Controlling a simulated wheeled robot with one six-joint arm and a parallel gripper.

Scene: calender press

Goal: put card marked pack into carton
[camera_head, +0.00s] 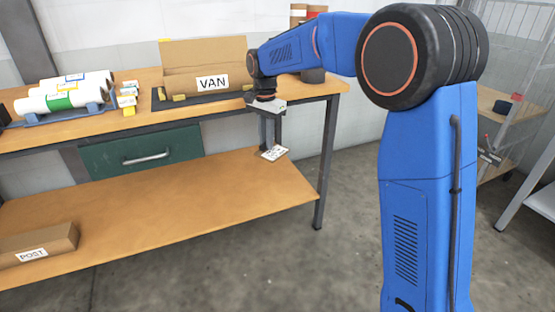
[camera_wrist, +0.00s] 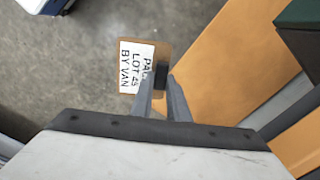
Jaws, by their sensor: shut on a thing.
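The card (camera_wrist: 136,65) is a white label with black text on a brown backing. Its text reads "PA…", "LOT 45" and "BY VAN", with the end of the first line hidden. My gripper (camera_wrist: 162,80) is shut on the card's edge in the wrist view. In the head view my gripper (camera_head: 268,147) points down in front of the bench's front edge and holds the card (camera_head: 274,153) below the tabletop, above the lower shelf's right part. An open carton marked VAN (camera_head: 180,85) stands on the bench, left of my gripper. Another carton marked POST (camera_head: 62,240) lies on the lower shelf.
The bench top (camera_head: 60,131) also bears white rolls in a blue rack (camera_head: 75,95) and small labelled pieces (camera_head: 128,95). A green drawer (camera_head: 120,158) hangs under it. The lower shelf (camera_head: 170,210) is mostly bare. A wire cage trolley (camera_head: 515,60) stands at right.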

